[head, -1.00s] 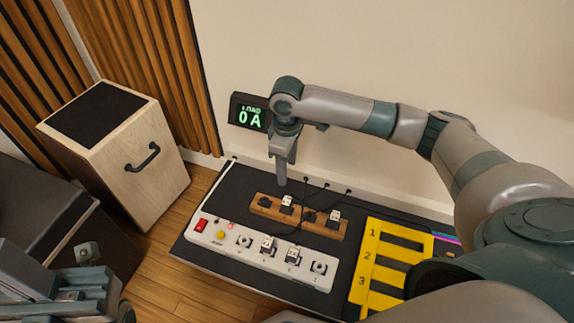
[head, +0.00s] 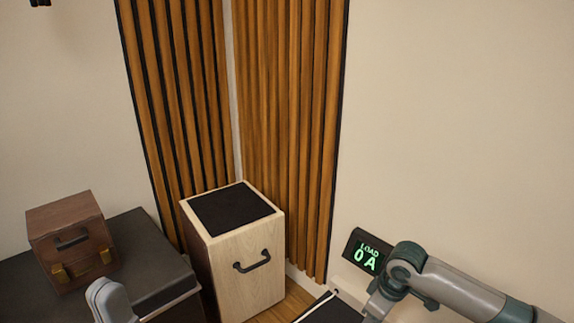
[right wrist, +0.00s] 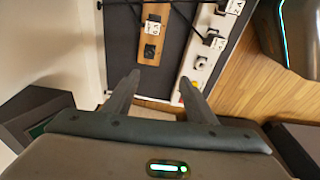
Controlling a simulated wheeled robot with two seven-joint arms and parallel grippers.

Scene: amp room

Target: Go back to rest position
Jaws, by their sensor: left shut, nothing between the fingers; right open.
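My left gripper (head: 110,300) shows as a grey shape at the bottom left of the head view, shut and empty, with its lower part cut off by the frame edge. My right arm enters the head view from the lower right, with its gripper end mostly below the frame. In the right wrist view my right gripper (right wrist: 159,88) is open with nothing between its fingers. The white power strip (right wrist: 200,62) and the wooden block (right wrist: 153,48) with plugs lie beyond the fingertips.
A load display (head: 367,252) reads 0 A on the wall near my right arm. A wooden box with a black top and handle (head: 245,255) stands in the corner by slatted panels (head: 285,120). A brown case (head: 75,240) sits on a dark cabinet (head: 150,255) at left.

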